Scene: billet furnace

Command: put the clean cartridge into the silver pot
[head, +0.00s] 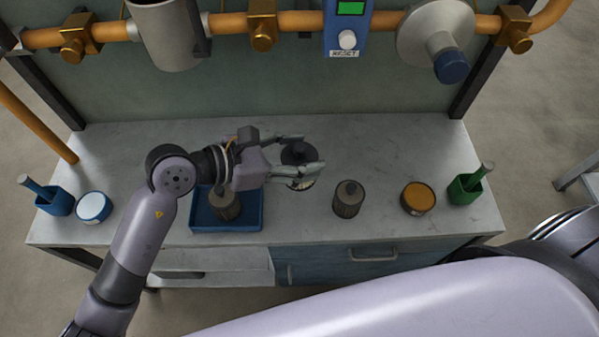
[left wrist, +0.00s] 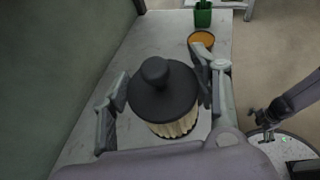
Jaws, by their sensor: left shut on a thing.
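My left gripper (head: 308,158) is shut on the clean cartridge (head: 298,153), fingers on both sides of it. In the left wrist view the cartridge (left wrist: 163,97) has a black cap with a knob and a pale pleated body, roughly upright. I cannot tell whether its base touches the bench. The silver pot (head: 172,38) is a grey metal cylinder on the orange pipe at the upper left, beyond the gripper; its inside is hidden. What looks like my right gripper (left wrist: 264,122) is small and dark at the right of the left wrist view; its jaws are unclear.
A brownish cartridge (head: 224,204) stands in a blue tray (head: 254,222); another (head: 347,199) stands on the bench. An orange-topped tin (head: 418,198), green holder (head: 464,190), white-topped tin (head: 94,206) and blue holder (head: 56,202) sit toward the ends. The pipe crosses above the bench's back.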

